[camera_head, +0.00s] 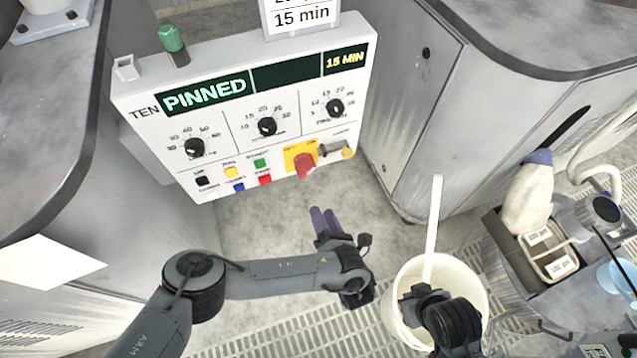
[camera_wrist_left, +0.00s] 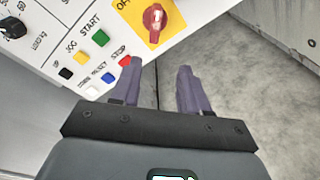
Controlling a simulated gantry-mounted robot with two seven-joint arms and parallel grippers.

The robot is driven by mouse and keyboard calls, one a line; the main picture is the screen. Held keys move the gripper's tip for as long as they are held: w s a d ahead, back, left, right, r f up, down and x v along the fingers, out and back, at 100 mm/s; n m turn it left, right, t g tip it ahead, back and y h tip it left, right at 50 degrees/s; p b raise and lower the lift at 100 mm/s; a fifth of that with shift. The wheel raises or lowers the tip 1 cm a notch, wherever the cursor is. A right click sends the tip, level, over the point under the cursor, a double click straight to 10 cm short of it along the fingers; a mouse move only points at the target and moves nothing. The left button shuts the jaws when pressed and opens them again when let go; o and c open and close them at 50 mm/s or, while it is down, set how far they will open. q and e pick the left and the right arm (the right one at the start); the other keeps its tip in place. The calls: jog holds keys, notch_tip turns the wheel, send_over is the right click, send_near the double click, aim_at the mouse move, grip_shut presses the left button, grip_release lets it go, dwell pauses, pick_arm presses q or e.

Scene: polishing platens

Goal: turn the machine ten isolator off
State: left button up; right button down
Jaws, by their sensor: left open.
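The machine ten panel (camera_head: 215,60) is a white box marked TEN, with a green display reading PINNED. Its isolator is a red rotary knob (camera_head: 304,165) on a yellow plate (camera_head: 291,152) at the lower right; the knob also shows at the top of the left wrist view (camera_wrist_left: 154,20), with OFF printed to its left. My left gripper (camera_head: 325,212) is open and empty, below and apart from the knob. Its two purple fingers (camera_wrist_left: 160,78) point towards the panel's lower edge. My right gripper (camera_head: 418,294) is over a white bucket; its fingers are not clear.
Several coloured push buttons, including a red STOP button (camera_wrist_left: 124,61), lie left of the isolator. A padlock-like grey and brass part (camera_head: 340,150) is just right of it. A white bucket (camera_head: 470,268) with an upright white stick (camera_head: 434,225) stands right.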

aim_at(309, 172)
pick_arm(q)
jog(key=shift+t, duration=0.5)
jog(key=b+x, duration=0.3)
jog(key=x, duration=0.1)
jog(key=b+x, duration=0.8)
jog(key=shift+w+d+r, duration=0.25)
jog(key=shift+w+r, duration=0.15)
jog(key=shift+w, duration=0.05)
jog(key=shift+w+a+r+b, duration=0.15)
jog(key=shift+w+a+b, duration=0.1)
jog(key=shift+w+b, duration=0.3)
jog(key=shift+w, duration=0.15)
pick_arm(e)
notch_tip(309, 172, down, 14)
jog(key=shift+a+r, duration=0.25)
pick_arm(q)
grip_shut()
